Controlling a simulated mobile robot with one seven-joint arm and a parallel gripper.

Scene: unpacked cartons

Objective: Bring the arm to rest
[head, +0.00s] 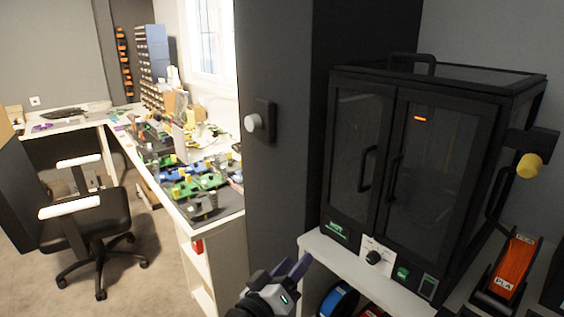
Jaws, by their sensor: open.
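My gripper (294,267) shows at the bottom centre of the head view, at the end of my dark arm. Its purple fingers point up and to the right and look empty. It is just left of the white shelf's (318,245) front corner, in front of the dark grey wall panel. From this angle I cannot tell whether it touches the shelf. Most of my arm is below the picture edge.
A black glass-doored 3D printer (400,170) stands on the white shelf at right, with an orange spool box (515,265) beside it. A cluttered white workbench (172,208) is at centre left. A black chair (85,218) stands on open carpet.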

